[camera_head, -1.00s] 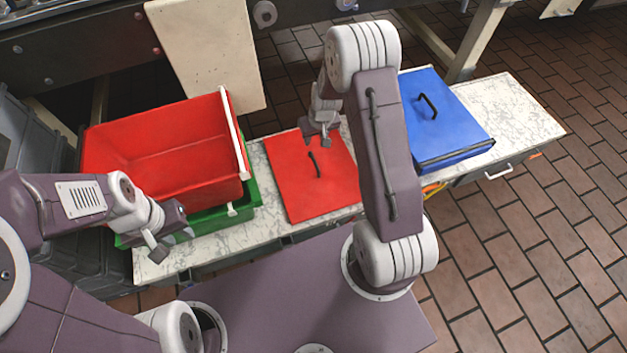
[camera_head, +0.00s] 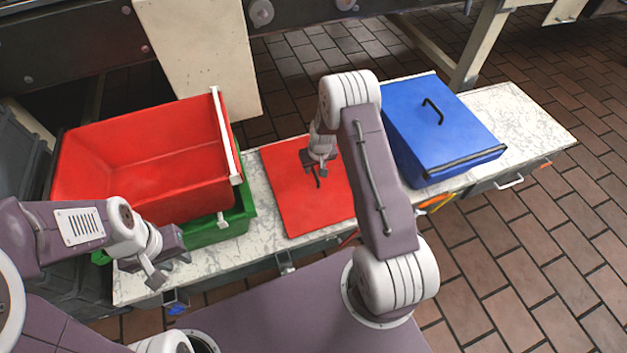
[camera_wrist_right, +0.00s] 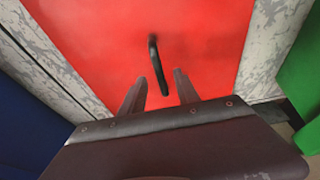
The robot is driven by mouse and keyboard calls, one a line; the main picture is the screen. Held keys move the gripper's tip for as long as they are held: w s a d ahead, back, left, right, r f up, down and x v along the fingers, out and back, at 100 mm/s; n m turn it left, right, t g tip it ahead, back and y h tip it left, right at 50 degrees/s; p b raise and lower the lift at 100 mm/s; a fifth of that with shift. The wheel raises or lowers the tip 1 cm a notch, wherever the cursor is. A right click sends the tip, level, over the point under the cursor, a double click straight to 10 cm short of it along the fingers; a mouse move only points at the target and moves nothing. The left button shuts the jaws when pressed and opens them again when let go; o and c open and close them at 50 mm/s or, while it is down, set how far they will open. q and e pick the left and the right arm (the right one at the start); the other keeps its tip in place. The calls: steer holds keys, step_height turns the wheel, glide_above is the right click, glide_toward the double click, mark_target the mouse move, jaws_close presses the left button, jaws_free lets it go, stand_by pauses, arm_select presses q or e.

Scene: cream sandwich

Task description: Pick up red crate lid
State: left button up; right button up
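The red crate lid (camera_head: 288,197) lies flat on the marble-look worktop, between the red crate and the blue box. Its dark handle (camera_wrist_right: 157,66) stands at the middle of the lid in the right wrist view. My right gripper (camera_head: 319,169) is just above the lid at the handle. In the right wrist view its fingers (camera_wrist_right: 160,82) are apart, with the near end of the handle between them or just ahead of their tips. They do not grip it. My left gripper (camera_head: 160,270) is off to the left, near the green crate's front edge. Its fingers look apart, and it holds nothing visible.
The red crate (camera_head: 145,165) sits on a green crate (camera_head: 214,232) at the left of the worktop (camera_head: 535,130). A closed blue box (camera_head: 440,125) with a dark handle stands to the right. Bare worktop shows at the far right.

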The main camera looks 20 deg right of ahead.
steer(key=x, duration=0.2)
steer(key=shift+f, duration=0.3)
steer(key=shift+r, duration=0.15)
steer(key=shift+c, duration=0.7)
jaws_close()
